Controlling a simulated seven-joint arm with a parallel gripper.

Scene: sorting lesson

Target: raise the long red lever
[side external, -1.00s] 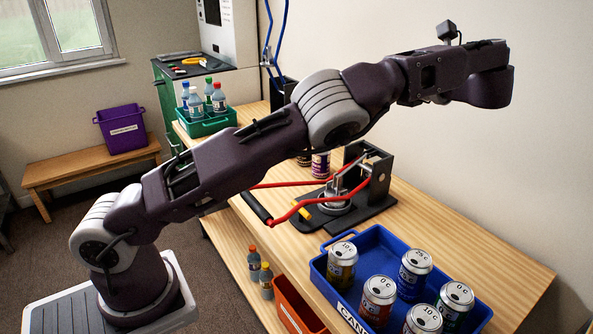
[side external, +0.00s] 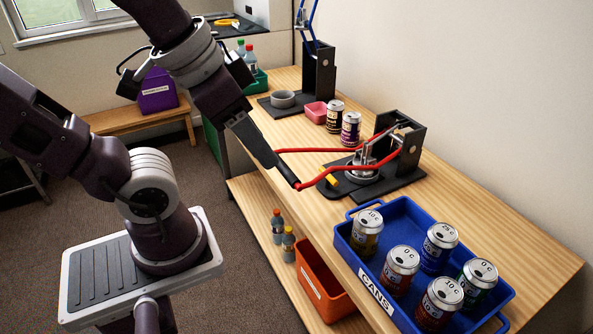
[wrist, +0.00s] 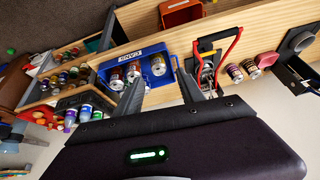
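The long red lever (side external: 313,151) has two red arms joined by a black grip (side external: 286,170). It lies low, with its grip at the table's front edge, and is hinged on a black press (side external: 392,150). In the wrist view the red lever (wrist: 234,47) shows to the right of my fingers. My gripper (wrist: 160,76) is open and empty, its two dark fingers spread apart. In the side view one dark finger appears close to the grip, but the wrist view shows the grip outside the fingers. I cannot tell the exact distance.
A blue tray (side external: 352,233) of several cans stands at the front right of the table. Two cans (side external: 343,120) and a pink box (side external: 316,112) stand behind the press. A second press with a raised blue lever (side external: 310,20) is at the back. An orange bin (side external: 322,285) sits below.

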